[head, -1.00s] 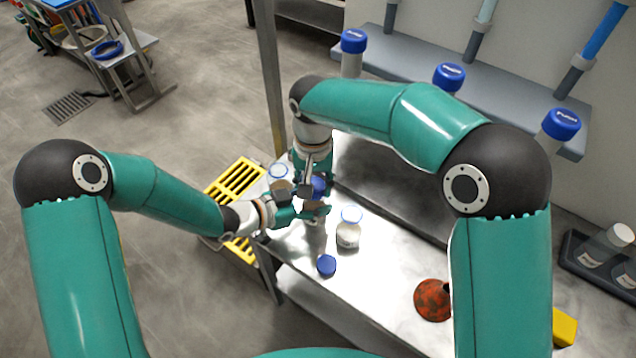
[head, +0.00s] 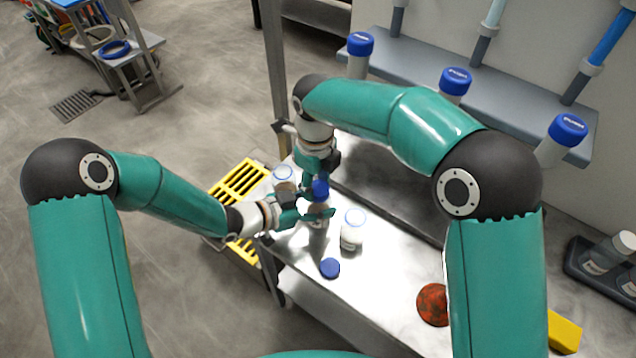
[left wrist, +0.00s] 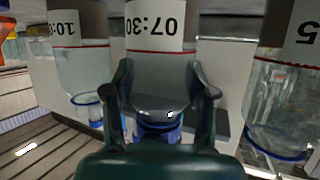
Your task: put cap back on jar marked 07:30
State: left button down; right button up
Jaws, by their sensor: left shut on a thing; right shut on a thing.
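The jar marked 07:30 (left wrist: 160,30) shows upside down in the left wrist view, between the fingers of my left gripper (left wrist: 165,100). In the head view my left gripper (head: 312,215) is shut on this jar, which stands upright at the bench's far left. A blue cap (head: 320,189) is at the jar's mouth, and it also shows in the left wrist view (left wrist: 157,132). My right gripper (head: 318,174) is shut on the cap from above. I cannot tell whether the cap is seated on the rim.
An open jar (head: 284,178) stands behind left, and another (head: 351,234) to the right. A loose blue cap (head: 330,268) lies near the bench's front edge. A rusty-red round thing (head: 432,303) is farther right. A yellow grating (head: 240,185) lies left of the bench.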

jog(key=shift+m, duration=0.4)
jog(key=o, duration=0.7)
jog(key=shift+o, duration=0.2)
jog(key=shift+r, duration=2.3)
jog(key=shift+c, duration=0.2)
